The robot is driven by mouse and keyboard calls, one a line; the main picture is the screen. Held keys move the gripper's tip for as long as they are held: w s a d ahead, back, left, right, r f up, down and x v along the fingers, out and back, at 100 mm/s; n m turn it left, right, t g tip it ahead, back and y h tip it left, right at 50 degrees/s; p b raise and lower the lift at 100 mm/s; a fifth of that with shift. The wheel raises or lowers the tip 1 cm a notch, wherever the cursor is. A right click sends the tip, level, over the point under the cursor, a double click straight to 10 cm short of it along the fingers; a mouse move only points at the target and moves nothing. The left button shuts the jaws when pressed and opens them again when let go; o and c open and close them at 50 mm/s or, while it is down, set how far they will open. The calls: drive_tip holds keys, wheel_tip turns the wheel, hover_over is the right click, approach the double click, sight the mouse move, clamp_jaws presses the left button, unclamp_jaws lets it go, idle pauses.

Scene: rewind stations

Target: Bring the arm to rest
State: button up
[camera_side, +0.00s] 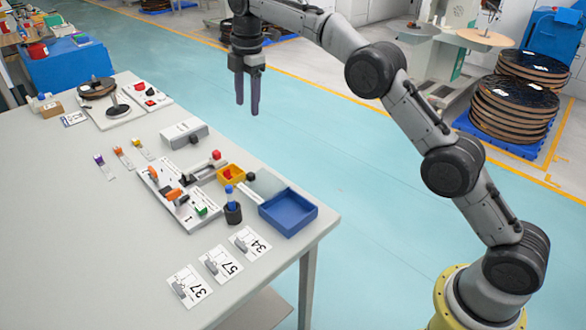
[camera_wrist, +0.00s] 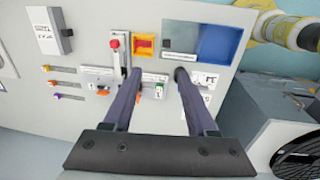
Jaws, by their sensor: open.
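My gripper (camera_side: 247,98) hangs high beyond the far right edge of the grey table (camera_side: 110,270) in the side view, fingers pointing down. Its two dark fingers are apart, with nothing between them. In the wrist view my gripper (camera_wrist: 153,77) reaches over the image of the table top, its fingertips spread apart and empty. My arm curves from its yellow base at the lower right up to the gripper. Nothing touches the fingers.
On the table are a white station board (camera_side: 163,203), a yellow bin (camera_side: 231,175), a blue tray (camera_side: 288,211), a black cup (camera_side: 233,213) and several numbered cards (camera_side: 221,264). A reel stand (camera_side: 118,109) stands at the far end. Reel stacks (camera_side: 512,110) stand behind my arm.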

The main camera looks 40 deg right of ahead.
drive_tip(key=s+d+r+t, duration=0.1)
drive_tip(key=s+r, duration=0.4)
drive_tip(key=r, duration=0.4)
drive_tip(key=s+d+r+m+t, duration=0.15)
drive_tip(key=s+r, duration=0.35)
drive_tip(key=s, duration=0.5)
drive_tip(key=s+d+r+m+t, duration=0.1)
drive_tip(key=s+d+r+m, duration=0.2)
drive_tip(key=s, duration=0.7)
drive_tip(key=s+f+m, duration=0.4)
drive_tip(key=s+m, duration=0.1)
drive_tip(key=s, duration=0.7)
drive_tip(key=s+f+m, duration=0.7)
drive_tip(key=f+m, duration=0.1)
drive_tip(key=f, duration=0.5)
drive_tip(key=shift+a+t, duration=0.15)
drive_tip(key=shift+t, duration=0.3)
